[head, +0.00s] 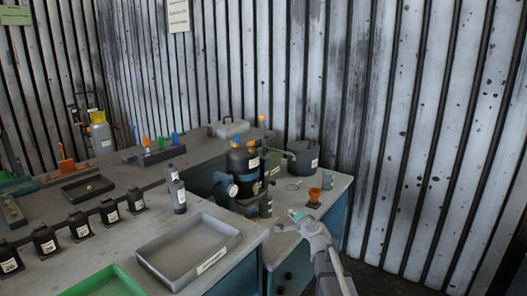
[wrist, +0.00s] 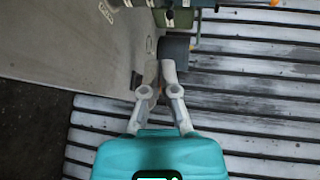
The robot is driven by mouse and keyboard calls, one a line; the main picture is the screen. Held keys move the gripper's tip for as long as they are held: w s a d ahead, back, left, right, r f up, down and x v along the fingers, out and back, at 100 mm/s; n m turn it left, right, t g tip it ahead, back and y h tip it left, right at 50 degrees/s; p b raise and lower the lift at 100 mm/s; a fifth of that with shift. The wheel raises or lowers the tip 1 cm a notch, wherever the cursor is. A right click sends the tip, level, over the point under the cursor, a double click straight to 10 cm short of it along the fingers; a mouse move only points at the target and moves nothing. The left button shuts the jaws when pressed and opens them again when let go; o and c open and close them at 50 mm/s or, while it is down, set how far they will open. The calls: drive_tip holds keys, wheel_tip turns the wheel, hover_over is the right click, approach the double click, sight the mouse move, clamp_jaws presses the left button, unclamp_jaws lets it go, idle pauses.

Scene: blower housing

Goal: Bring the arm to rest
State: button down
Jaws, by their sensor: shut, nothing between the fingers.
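My arm (head: 320,250) reaches in from the lower right of the head view. My gripper (head: 294,213) is at its far end, beside the right-hand bench, small and partly hard to make out there.
The bench (head: 335,190) holds a black cylinder with orange fittings (head: 243,165), a dark pot (head: 303,157) and an orange funnel (head: 314,195). A grey tray (head: 235,236) lies left of my arm. The corrugated wall (head: 420,110) stands close behind and right.

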drive_tip(key=s+a+f+n+g, duration=0.1)
drive_tip(key=s+f+n+g, duration=0.75)
drive_tip(key=s, duration=0.55)
drive_tip(key=s+d+f+n+g+h, duration=0.3)
drive_tip(key=s+d, duration=0.1)
drive_tip(key=s, duration=0.5)
drive_tip(key=s+d+f+n+g+h, duration=0.2)
drive_tip(key=s+d+f+g, duration=0.15)
drive_tip(key=s, duration=0.55)
wheel_tip(320, 180, up, 23)
drive_tip(key=p, duration=2.3)
drive_tip(key=shift+d, duration=0.3)
